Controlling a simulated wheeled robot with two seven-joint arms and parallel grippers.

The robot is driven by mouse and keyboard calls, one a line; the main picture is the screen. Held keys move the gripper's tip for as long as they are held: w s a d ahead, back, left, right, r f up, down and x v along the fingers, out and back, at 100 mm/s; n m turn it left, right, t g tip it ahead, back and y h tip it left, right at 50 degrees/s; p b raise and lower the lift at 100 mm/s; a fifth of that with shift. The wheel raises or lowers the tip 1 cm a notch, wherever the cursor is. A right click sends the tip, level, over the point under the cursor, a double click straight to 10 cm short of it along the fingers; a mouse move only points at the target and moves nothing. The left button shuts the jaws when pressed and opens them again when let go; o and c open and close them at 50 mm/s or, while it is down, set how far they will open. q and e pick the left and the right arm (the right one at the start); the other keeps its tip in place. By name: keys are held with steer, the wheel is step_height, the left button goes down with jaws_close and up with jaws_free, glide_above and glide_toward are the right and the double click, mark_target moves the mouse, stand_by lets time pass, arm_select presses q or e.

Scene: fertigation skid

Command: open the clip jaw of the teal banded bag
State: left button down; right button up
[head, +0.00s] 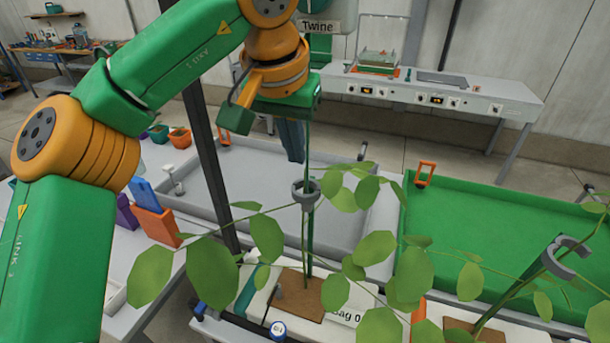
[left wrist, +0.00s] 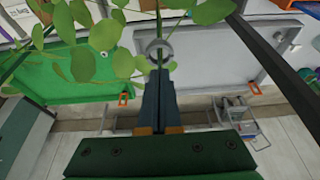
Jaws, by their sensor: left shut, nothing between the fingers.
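The white bag (head: 258,308) with a teal band (head: 246,291) lies at the bottom centre of the head view, with a brown planting patch (head: 298,296) on top. A green stake rises from it and carries a grey ring-shaped clip (head: 306,197). The clip also shows in the left wrist view (left wrist: 160,43), just beyond my fingertips. Its ring looks nearly closed; I cannot tell the jaw's exact state. My left gripper (head: 296,158) is shut and empty, pointing down above the clip and apart from it; its fingers show in the wrist view (left wrist: 158,78). My right gripper is out of view.
A second bag at right has a grey clip (head: 566,254) with a visible gap. Leafy stems (head: 268,238) spread around the stakes. A dark post (head: 208,150) stands left of the gripper. A grey tray (head: 345,230) and green tray (head: 500,235) lie behind.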

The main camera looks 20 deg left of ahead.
mark_target(304, 195)
arm_select(q)
steer(key=p+x, duration=0.1)
steer(key=x, duration=0.9)
steer(key=shift+w+d, duration=0.15)
